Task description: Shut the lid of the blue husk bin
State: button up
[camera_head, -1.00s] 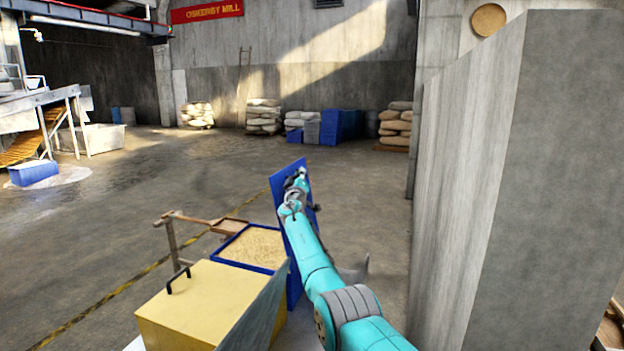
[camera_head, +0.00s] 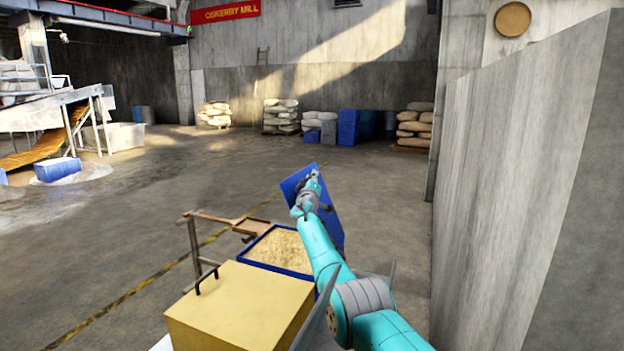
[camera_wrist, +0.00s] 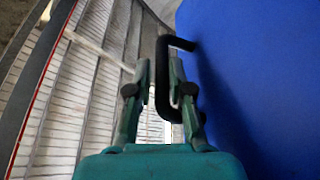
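The blue bin (camera_head: 262,264) stands in the lower middle of the head view, full of pale husk. Its blue lid (camera_head: 328,211) stands raised on the bin's right side, tilted. My gripper (camera_head: 314,177) is at the lid's upper part, small in the head view. In the wrist view the blue lid (camera_wrist: 258,70) fills the right side. A black C-shaped handle (camera_wrist: 162,75) sits on it.
A yellow box (camera_head: 240,310) with a black handle stands just in front of the bin. A wooden-armed metal stand (camera_head: 193,245) is left of it. A concrete wall (camera_head: 510,180) rises close on the right. Open floor (camera_head: 140,225) lies left.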

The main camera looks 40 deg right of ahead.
jog(key=shift+o, duration=0.7)
jog(key=shift+s+f, duration=0.1)
jog(key=v, duration=1.2)
dwell(0.3)
